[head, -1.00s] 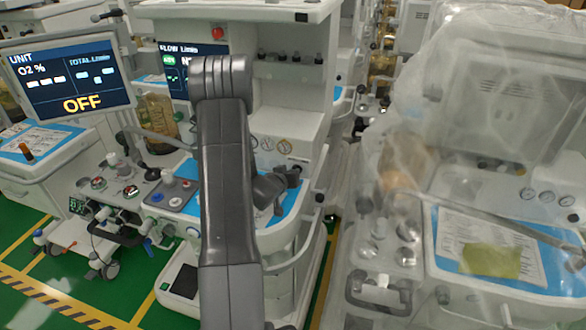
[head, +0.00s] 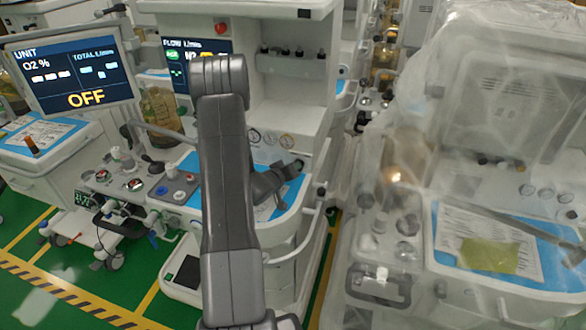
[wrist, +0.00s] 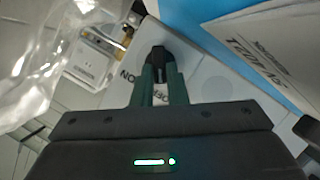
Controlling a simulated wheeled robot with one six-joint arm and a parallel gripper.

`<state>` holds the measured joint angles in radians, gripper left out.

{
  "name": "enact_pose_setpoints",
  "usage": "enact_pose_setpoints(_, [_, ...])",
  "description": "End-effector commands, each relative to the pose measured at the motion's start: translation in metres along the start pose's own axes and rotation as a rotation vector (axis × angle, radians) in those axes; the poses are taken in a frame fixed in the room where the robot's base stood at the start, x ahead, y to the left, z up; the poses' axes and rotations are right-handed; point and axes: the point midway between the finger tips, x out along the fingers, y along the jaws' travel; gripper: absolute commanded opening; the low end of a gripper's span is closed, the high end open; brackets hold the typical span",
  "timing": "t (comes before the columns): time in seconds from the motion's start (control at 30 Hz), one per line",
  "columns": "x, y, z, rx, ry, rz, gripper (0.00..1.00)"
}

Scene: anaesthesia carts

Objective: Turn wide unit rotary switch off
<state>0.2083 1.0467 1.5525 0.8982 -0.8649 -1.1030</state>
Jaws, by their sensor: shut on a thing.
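In the wrist view my gripper (wrist: 160,70) has its dark green fingers closed at a small black rotary switch (wrist: 158,52) on a pale panel. The fingertips cover most of the switch, so its exact angle is unclear. The lettering "ON" (wrist: 127,76) shows left of the fingers, and another label is partly visible between them. In the head view my own arm hides the fingers and the switch. The unit screen (head: 72,70) at the upper left reads "OFF" in large yellow letters.
A blue-edged surface with a printed sheet (wrist: 265,50) lies right of the fingers. Clear plastic film (wrist: 60,50) is at the left. In the head view a plastic-covered machine (head: 500,130) stands at the right and a flow screen (head: 185,60) behind my arm.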

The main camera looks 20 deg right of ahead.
Motion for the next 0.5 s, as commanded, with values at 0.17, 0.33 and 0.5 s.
enact_pose_setpoints(0.17, [0.0003, 0.0002, -0.0015, -0.001, 0.003, 0.0, 0.34])
enact_pose_setpoints(0.33, [0.0002, 0.0002, -0.0009, 0.0, 0.002, 0.0, 0.35])
enact_pose_setpoints(0.5, [-0.0025, -0.0003, -0.0004, 0.0, 0.002, -0.001, 0.35])
